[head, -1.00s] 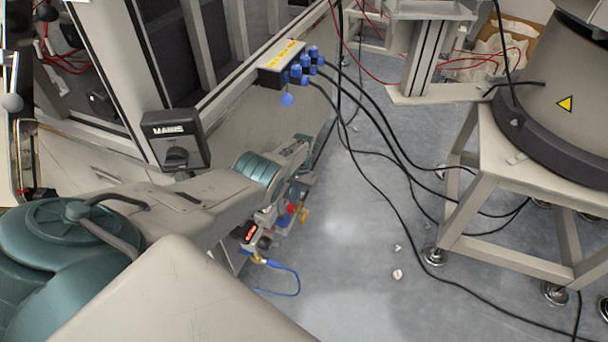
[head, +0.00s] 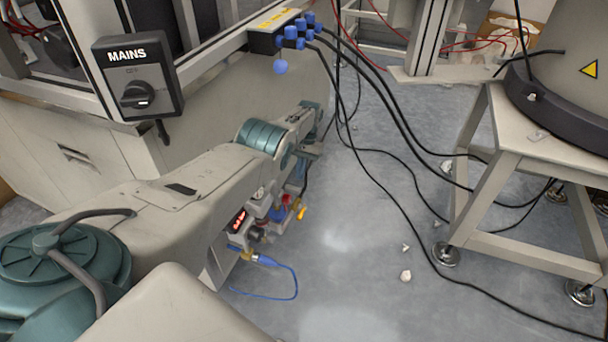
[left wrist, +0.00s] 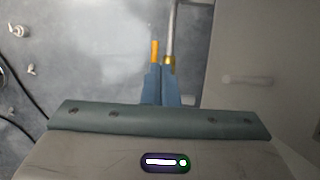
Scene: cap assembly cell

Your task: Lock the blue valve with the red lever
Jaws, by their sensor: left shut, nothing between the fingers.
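The blue valve (head: 277,214) is small in the head view, low beside the cabinet and below my left forearm. A red lever (head: 286,199) shows against it, and a yellow handle (head: 301,211) sticks out to its right. My left gripper (head: 303,182) points down close to these parts, partly hidden by my arm; I cannot tell whether it touches them. In the left wrist view the fingers of my left gripper (left wrist: 160,70) are shut and empty. An orange-yellow handle (left wrist: 155,50) and a grey pipe with a brass fitting (left wrist: 170,60) lie just beyond the tips.
A cabinet with a MAINS switch (head: 138,78) stands at left. Blue connectors (head: 293,37) feed black cables across the floor. A stand (head: 500,150) is at right. A lit red display (head: 239,220) and a blue hose (head: 295,285) are near the valve.

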